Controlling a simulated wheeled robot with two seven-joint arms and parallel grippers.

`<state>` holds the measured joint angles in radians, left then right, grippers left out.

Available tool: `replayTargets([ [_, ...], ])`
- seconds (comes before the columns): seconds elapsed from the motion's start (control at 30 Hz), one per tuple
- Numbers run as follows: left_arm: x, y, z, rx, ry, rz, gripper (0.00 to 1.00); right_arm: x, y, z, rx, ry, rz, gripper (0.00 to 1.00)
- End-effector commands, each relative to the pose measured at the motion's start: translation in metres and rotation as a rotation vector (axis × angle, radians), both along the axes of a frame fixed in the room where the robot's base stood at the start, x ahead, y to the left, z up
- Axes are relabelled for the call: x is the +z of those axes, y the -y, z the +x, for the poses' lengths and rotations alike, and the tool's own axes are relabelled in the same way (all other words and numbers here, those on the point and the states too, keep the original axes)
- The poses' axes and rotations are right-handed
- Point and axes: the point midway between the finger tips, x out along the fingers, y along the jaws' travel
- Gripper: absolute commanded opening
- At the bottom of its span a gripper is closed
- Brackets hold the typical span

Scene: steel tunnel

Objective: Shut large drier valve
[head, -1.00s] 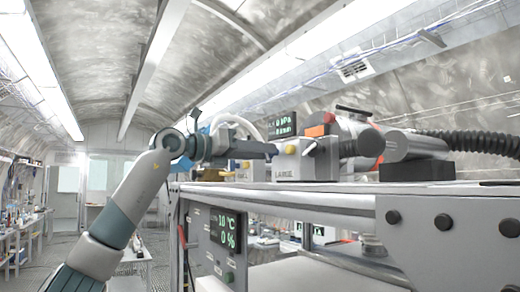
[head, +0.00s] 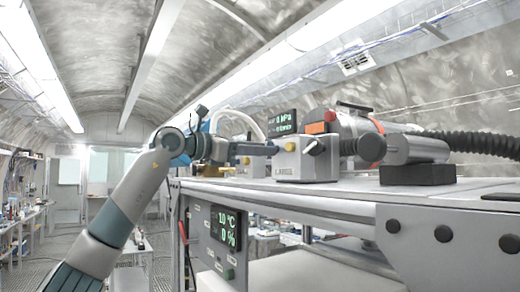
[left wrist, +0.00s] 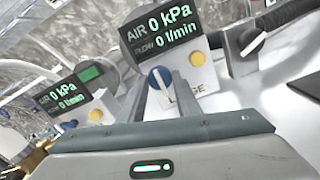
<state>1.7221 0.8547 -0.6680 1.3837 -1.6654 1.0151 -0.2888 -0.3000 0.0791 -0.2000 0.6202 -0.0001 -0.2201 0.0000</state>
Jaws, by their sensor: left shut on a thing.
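The large drier unit is a pale box labelled LARGE (head: 290,166) on the bench top, with a green-lit display (head: 283,123) above it. The exact contact is hard to see. The wrist view display reads 0 kPa and 0 l/min. My right gripper is not in view.
A smaller unit with its own display (left wrist: 62,97) and yellow button (left wrist: 95,115) stands to the left. A grey cylinder (head: 415,148) on a black block and a black corrugated hose (head: 475,143) lie to the right. A control panel (head: 225,230) is below the bench top.

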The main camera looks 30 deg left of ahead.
Motion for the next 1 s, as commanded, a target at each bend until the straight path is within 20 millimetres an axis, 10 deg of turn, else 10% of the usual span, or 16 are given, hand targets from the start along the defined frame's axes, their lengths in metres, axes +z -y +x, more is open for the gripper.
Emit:
replayTargets([
  [0.23,-0.005,0.001,0.002,-0.002,-0.011,0.005,0.08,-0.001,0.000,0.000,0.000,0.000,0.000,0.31],
  [0.27,-0.005,0.001,0.001,-0.002,-0.011,0.005,0.33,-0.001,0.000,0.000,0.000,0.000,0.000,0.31],
  [0.33,-0.005,0.001,0.002,-0.001,-0.010,0.005,0.49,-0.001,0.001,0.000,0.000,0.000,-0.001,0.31],
  [1.0,-0.004,-0.014,-0.022,0.001,-0.001,-0.001,0.49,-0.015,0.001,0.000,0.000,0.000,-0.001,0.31],
])
